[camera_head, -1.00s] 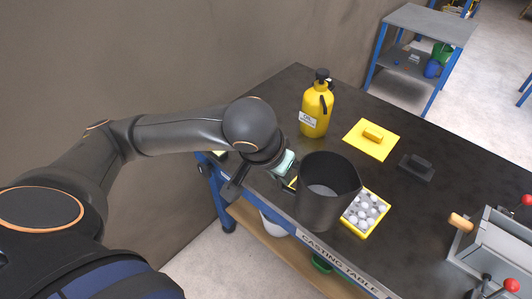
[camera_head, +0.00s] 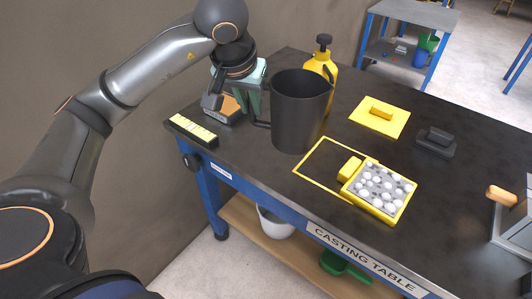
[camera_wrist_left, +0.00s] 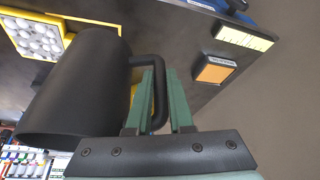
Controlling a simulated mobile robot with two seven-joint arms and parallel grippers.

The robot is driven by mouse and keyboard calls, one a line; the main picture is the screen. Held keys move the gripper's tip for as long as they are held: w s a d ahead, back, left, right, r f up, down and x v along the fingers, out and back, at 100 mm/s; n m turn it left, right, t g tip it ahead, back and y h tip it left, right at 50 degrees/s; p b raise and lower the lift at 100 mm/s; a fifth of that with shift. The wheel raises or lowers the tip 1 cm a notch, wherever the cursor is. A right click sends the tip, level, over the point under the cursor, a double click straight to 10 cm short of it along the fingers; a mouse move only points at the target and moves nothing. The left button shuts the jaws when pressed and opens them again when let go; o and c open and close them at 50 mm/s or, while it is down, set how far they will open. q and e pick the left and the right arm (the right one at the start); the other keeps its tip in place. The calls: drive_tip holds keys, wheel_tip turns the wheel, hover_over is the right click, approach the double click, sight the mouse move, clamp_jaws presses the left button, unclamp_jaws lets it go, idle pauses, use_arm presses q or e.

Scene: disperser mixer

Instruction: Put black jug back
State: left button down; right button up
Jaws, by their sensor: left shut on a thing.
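The black jug (camera_head: 298,112) is upright over the left part of the casting table, in front of the yellow bottle. My left gripper (camera_head: 256,98) is at the jug's left side, shut on its handle. In the left wrist view the green fingertips (camera_wrist_left: 165,98) close around the handle, and the jug (camera_wrist_left: 75,90) fills the left side. I cannot tell whether the jug's base touches the table. My right gripper is not in view.
A yellow tray of white balls (camera_head: 400,206) overlaps the outline's right side. The yellow bottle (camera_head: 321,62) stands close behind the jug. A black-and-yellow strip (camera_head: 193,131) and an orange-topped block (camera_head: 226,110) lie left. A yellow plate (camera_head: 398,124) and black block (camera_head: 436,143) lie right.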

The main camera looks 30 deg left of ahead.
use_arm(q)
drive_tip(key=shift+w+a, duration=0.15)
drive_tip(key=shift+a, duration=0.15)
drive_tip(key=w+a+f, duration=0.2)
drive_tip(key=a+f, duration=0.1)
drive_tip(key=f, duration=0.1)
drive_tip(key=w+a+f+b, duration=0.1)
drive_tip(key=w+a+f, duration=0.2)
drive_tip(key=a+f, duration=0.1)
drive_tip(key=w+a+f, duration=0.2)
drive_tip(key=a+f, duration=0.2)
drive_tip(key=shift+w+a+f+b, duration=0.1)
drive_tip(key=shift+w+f+b, duration=0.2)
drive_tip(key=shift+w+f, duration=0.1)
drive_tip(key=shift+f, duration=0.1)
